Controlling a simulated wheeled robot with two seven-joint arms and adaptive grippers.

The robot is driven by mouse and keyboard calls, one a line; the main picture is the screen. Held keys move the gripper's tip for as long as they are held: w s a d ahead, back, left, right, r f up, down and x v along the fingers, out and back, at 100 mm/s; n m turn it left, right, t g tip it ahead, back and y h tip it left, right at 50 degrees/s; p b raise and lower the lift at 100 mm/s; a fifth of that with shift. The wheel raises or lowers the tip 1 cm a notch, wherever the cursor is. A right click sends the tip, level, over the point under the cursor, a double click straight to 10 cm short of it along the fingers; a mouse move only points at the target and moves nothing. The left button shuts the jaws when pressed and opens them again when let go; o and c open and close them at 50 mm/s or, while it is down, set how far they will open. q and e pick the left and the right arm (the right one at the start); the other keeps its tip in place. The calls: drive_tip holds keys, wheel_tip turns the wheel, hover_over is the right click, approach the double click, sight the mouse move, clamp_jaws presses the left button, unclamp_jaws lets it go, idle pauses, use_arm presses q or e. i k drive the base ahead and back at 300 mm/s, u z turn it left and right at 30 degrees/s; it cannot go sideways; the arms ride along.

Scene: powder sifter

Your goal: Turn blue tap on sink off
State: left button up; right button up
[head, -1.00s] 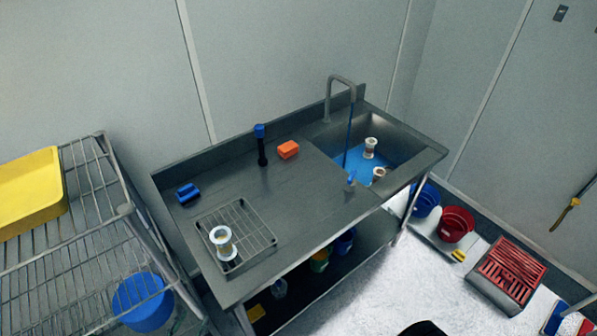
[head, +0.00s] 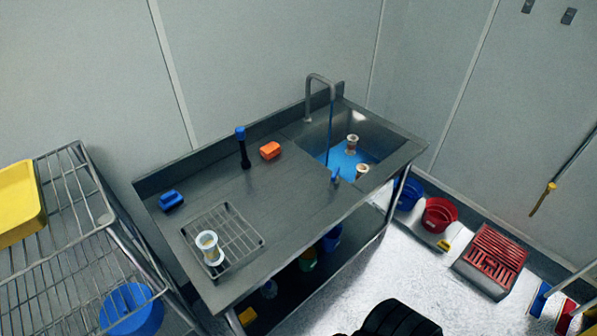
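The steel sink (head: 372,132) is set in the right end of the metal counter. A curved grey faucet (head: 309,98) stands at its back edge. A thin blue stream (head: 330,125) runs down from the spout, and blue water (head: 348,158) lies in the basin. A small blue tap handle (head: 336,174) is at the sink's front left edge; its exact turn is too small to tell. Neither gripper can be seen in the head view.
White spool-shaped parts sit in the sink (head: 352,144) and on a wire rack (head: 240,238). An orange block (head: 270,151) and black blue-topped cylinder (head: 243,148) stand behind. A wire shelf (head: 75,190) is left; red bucket (head: 439,215) right.

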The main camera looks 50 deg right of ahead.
sight(334, 177)
drive_tip(key=u, duration=0.05)
drive_tip(key=i, duration=0.55)
drive_tip(key=u, duration=0.25)
drive_tip(key=k, duration=0.9)
drive_tip(key=z, duration=1)
drive_tip(key=i, duration=0.5)
drive_tip(key=z, duration=0.05)
